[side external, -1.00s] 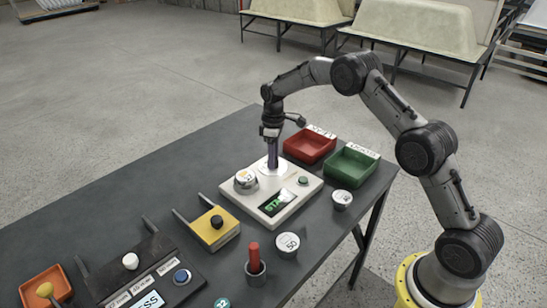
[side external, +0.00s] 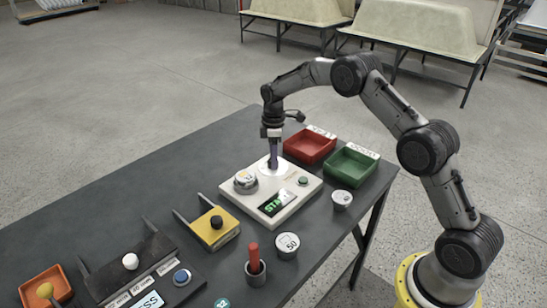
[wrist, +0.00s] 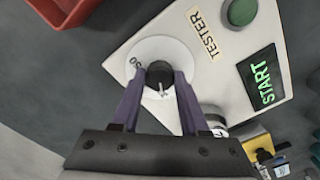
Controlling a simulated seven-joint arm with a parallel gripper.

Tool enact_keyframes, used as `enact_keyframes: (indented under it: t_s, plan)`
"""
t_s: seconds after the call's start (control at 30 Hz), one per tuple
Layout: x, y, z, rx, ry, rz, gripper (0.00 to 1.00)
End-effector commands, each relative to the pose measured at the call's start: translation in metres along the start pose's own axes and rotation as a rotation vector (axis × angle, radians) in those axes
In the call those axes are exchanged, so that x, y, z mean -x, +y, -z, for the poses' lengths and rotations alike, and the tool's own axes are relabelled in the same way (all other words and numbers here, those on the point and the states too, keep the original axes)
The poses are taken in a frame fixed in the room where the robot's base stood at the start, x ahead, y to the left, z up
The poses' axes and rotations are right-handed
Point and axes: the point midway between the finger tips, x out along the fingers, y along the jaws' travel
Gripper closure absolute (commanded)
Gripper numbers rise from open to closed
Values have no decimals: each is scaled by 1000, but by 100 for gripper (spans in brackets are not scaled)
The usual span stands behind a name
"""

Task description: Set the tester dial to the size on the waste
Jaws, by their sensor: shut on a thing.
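The tester (side external: 283,207) is a cream box on the dark table, and its screen (wrist: 263,77) reads START. Its dial is a white disc (wrist: 137,47) with a black knob (wrist: 158,72) at the centre. A 50 mark shows at the disc's upper left in the wrist view; other marks are hidden. A small pale pointer on the knob faces the bottom of that view. My gripper (side external: 272,165) points down, its purple fingers shut on the knob. A metal waste (side external: 246,182) with a white top sits on the tester left of the dial; its number is unreadable.
A red tray (side external: 309,147) and a green tray (side external: 350,166) stand behind the tester. A waste marked 50 (side external: 287,246) and another waste (side external: 341,200) stand in front and to the right. A yellow fixture (side external: 214,232) and a red-handled tool (side external: 254,262) are nearby.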

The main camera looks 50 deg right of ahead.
Motion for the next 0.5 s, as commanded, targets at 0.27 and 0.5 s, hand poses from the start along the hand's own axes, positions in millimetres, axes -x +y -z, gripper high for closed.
enact_keyframes:
  t_s: [0.27,0.5]
  plan:
    - [2,0,1,1,2,-3,33]
    - [1,0,0,0,1,-1,26]
